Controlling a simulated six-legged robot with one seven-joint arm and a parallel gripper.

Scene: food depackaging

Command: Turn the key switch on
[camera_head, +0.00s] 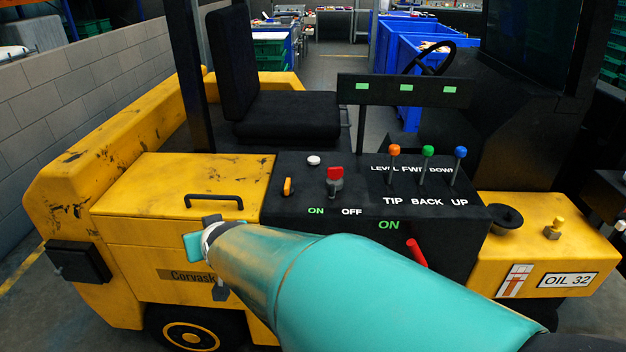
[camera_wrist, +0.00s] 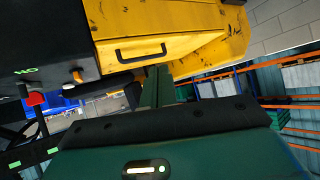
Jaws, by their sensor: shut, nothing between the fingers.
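On the black panel of the yellow vehicle, a red-topped switch on a grey base (camera_head: 335,182) stands above the green ON and white OFF labels; it looks like the key switch. Its red top points upward in the head view. It also shows at the left edge of the wrist view (camera_wrist: 36,98). My gripper (camera_head: 192,246) is in front of the yellow side cover, left of and below the switch and apart from it. In the wrist view my gripper (camera_wrist: 158,85) has its fingers together and empty. My arm covers part of the panel's lower front.
Beside the switch are an orange switch (camera_head: 288,187) and a white button (camera_head: 314,160). Orange, green (camera_head: 428,151) and blue levers stand to the right. A red lever (camera_head: 416,253) sits low on the panel front. A black handle (camera_head: 214,200) is on the yellow cover.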

